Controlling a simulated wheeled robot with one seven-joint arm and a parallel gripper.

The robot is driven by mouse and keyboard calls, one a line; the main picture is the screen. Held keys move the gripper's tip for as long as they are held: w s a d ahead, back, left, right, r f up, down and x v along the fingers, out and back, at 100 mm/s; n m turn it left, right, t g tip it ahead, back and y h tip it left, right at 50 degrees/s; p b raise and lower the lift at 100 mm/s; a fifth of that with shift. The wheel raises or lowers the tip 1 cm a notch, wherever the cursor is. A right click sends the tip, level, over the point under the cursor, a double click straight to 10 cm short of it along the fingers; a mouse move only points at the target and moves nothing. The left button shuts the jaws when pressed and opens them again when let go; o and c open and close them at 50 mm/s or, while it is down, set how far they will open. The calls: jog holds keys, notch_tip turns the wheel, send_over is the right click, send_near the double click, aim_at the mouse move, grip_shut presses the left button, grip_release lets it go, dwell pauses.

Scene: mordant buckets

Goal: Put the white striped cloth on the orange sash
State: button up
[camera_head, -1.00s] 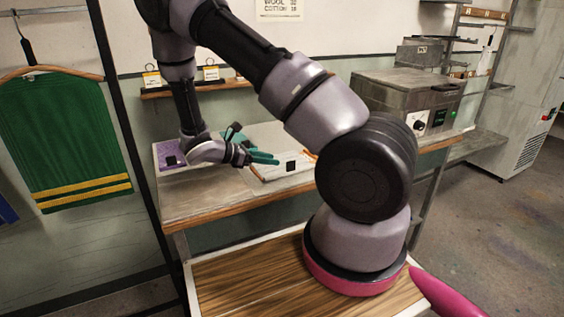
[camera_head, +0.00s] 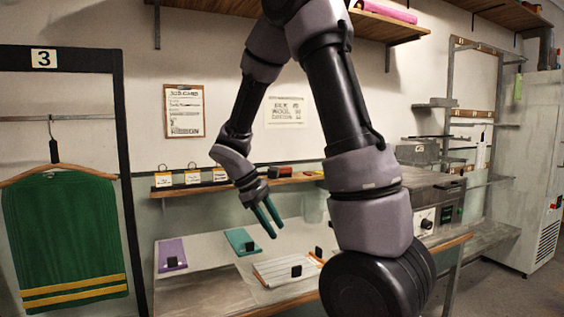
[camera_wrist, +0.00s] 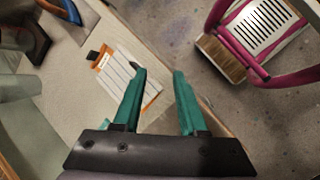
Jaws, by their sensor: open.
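The white striped cloth (camera_head: 283,273) lies flat on the work table. It also shows in the wrist view (camera_wrist: 118,76), left of the fingers. The orange sash (camera_wrist: 151,92) shows at both ends of the white cloth in the wrist view, and the white cloth appears to lie across it. In the head view only a small orange part (camera_head: 316,258) shows at the cloth's far right edge. My gripper (camera_head: 268,222) has teal fingers pointing down, open and empty, above the table. Its spread fingertips also show in the wrist view (camera_wrist: 160,72).
A purple cloth (camera_head: 170,248) and a teal cloth (camera_head: 238,237) lie to the left, with small black blocks on or beside the cloths. A grey metal appliance (camera_head: 432,205) stands at right. A shelf (camera_head: 215,188) runs behind. The table's front left (camera_head: 200,295) is clear.

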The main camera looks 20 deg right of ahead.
jog(key=s+a+r+m+t+y, duration=0.1)
jog(key=s+r+m+t+y, duration=0.2)
jog(key=s+r+m, duration=0.3)
jog(key=s+a+r+m+t+y, duration=0.1)
jog(key=s+r+m+t+y, duration=0.3)
jog(key=r, duration=0.9)
jog(key=shift+s+a+r+m+t, duration=0.2)
jog(key=shift+s+a+m+t, duration=0.2)
jog(key=shift+s+m+t, duration=0.65)
jog(key=shift+s+g, duration=0.15)
jog(key=shift+g, duration=0.1)
